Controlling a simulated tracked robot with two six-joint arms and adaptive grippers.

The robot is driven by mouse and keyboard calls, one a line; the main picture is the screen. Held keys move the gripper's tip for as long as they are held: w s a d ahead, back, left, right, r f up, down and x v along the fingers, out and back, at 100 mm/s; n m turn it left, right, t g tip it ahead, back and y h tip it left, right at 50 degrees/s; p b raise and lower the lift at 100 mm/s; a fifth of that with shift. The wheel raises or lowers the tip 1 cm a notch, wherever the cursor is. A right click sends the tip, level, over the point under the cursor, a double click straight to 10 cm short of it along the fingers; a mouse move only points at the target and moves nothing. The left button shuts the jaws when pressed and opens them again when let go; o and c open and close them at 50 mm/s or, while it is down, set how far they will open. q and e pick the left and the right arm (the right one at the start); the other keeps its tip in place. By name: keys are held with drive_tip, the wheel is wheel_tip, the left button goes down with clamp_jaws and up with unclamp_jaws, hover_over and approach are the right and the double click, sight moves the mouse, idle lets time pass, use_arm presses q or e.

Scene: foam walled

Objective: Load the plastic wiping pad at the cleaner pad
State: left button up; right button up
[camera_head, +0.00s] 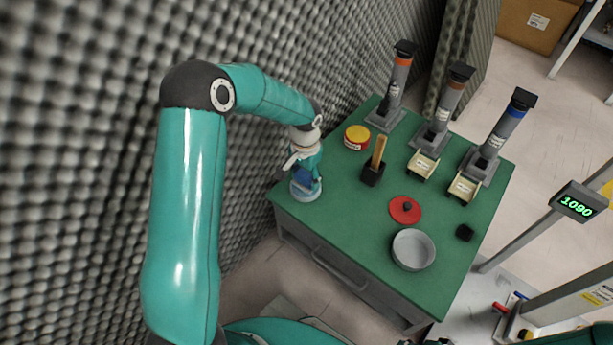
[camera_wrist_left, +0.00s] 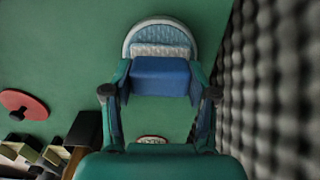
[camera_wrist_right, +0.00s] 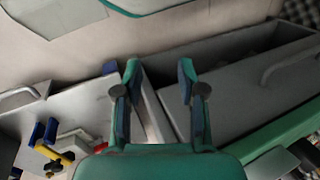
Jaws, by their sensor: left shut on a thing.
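My left gripper (camera_head: 304,172) is at the table's left corner, pointing down. In the left wrist view, its fingers (camera_wrist_left: 160,76) are shut on a blue block (camera_wrist_left: 160,84), which seems to be the wiping pad. A round, pale blue pad with a white rim (camera_wrist_left: 160,29), likely the cleaner pad, lies just beyond the block; it also shows under the gripper in the head view (camera_head: 306,195). A pale textured strip borders the block. The block hides part of the round pad, so I cannot tell if they touch. My right gripper (camera_wrist_right: 154,85) is open and empty.
The green table (camera_head: 340,205) holds a yellow-lidded tin (camera_head: 356,136), a dark block with a wooden handle (camera_head: 372,175), a red lid (camera_head: 405,210), a grey bowl (camera_head: 413,250) and three dispensers (camera_head: 436,133). A foam wall (camera_head: 90,150) stands close on the left.

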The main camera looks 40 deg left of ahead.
idle(0.3)
use_arm(q)
drive_tip(key=shift+r+p, duration=2.65)
drive_tip(key=shift+r, duration=0.85)
use_arm(e)
wheel_tip(320, 180, up, 5)
drive_tip(key=shift+r, duration=0.1)
